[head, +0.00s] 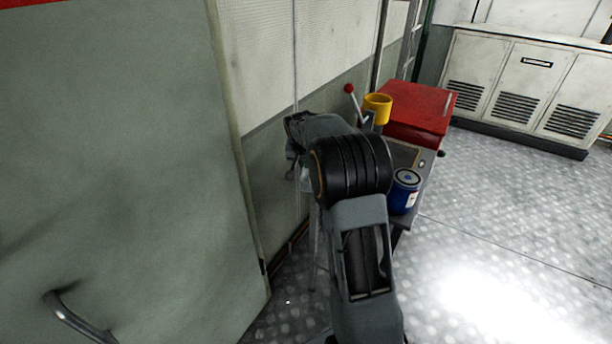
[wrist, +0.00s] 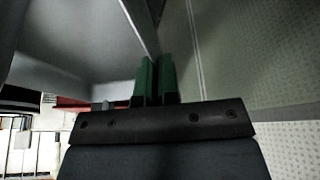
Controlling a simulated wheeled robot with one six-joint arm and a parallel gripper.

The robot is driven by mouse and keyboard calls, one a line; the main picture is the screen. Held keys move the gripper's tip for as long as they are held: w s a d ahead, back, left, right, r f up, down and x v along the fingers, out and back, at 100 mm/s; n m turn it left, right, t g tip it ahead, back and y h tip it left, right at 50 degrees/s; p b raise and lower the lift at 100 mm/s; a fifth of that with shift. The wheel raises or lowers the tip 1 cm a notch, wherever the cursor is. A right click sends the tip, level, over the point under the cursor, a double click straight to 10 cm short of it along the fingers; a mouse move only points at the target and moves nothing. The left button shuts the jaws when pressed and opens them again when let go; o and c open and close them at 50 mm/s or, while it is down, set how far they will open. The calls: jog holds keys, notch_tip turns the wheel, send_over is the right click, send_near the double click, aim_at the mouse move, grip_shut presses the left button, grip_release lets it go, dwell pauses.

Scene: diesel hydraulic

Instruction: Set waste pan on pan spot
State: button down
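My gripper (wrist: 156,80) shows in the wrist view as two upright green fingers, close together with a narrow dark gap. Whether something thin is between them I cannot tell. A large plain grey surface (wrist: 62,45) fills the upper left of that view, and its edge runs down towards the fingertips. I cannot tell whether it is the waste pan. In the head view my arm reaches forward beside the wall, and its end is turned away and mostly hidden. I cannot make out the waste pan or the pan spot there.
A small workbench (head: 428,160) stands behind my arm. It bears a red box (head: 418,112), a yellow cup (head: 377,108), a red-knobbed lever (head: 350,90) and a blue can (head: 405,190). A grey-green door panel (head: 110,150) stands at left. The floor at right is clear, up to white cabinets (head: 525,85).

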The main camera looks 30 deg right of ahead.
aim_at(305, 173)
jog(key=shift+f, duration=2.6)
jog(key=c, duration=1.8)
grip_release()
jog(key=shift+f+b, duration=0.2)
jog(key=shift+b, duration=0.1)
jog(key=o, duration=0.4)
jog(key=shift+o, duration=0.2)
jog(key=shift+r, duration=0.1)
